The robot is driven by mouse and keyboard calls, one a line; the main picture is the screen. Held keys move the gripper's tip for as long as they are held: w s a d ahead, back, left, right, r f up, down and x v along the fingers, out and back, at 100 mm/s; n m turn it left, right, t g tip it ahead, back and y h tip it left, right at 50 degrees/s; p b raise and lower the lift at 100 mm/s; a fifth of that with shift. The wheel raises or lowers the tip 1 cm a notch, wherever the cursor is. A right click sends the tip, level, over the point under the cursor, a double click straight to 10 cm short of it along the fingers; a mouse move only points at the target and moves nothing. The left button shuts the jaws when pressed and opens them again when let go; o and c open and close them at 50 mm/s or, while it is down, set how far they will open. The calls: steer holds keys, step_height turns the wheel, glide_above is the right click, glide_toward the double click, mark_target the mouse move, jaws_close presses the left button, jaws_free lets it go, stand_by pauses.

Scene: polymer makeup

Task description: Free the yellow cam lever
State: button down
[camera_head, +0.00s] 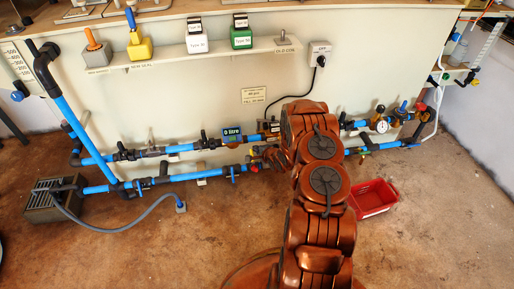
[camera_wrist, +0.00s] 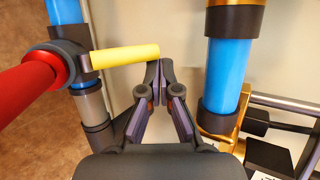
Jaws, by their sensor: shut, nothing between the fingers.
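The yellow cam lever (camera_wrist: 125,54) shows in the wrist view as a short, nearly level rod. Its left end joins a dark collar (camera_wrist: 70,62) on a blue pipe, beside a thick red part (camera_wrist: 30,90). My gripper (camera_wrist: 160,70) is shut and empty, with its fingertips at the lever's free right end. I cannot tell whether they touch it. In the head view, my arm covers the gripper and I cannot make out the lever.
Another blue pipe (camera_wrist: 229,75) with black and brass fittings stands right of my fingers. Blue pipework (camera_head: 180,149) runs low along the pale panel (camera_head: 330,85). A red bin (camera_head: 372,199) and a grey box (camera_head: 50,202) with a hose stand on the floor. Front floor is clear.

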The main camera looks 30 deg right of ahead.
steer(key=shift+s+r+p, duration=0.1)
steer(key=shift+r+p, duration=0.15)
steer(key=shift+p, duration=0.75)
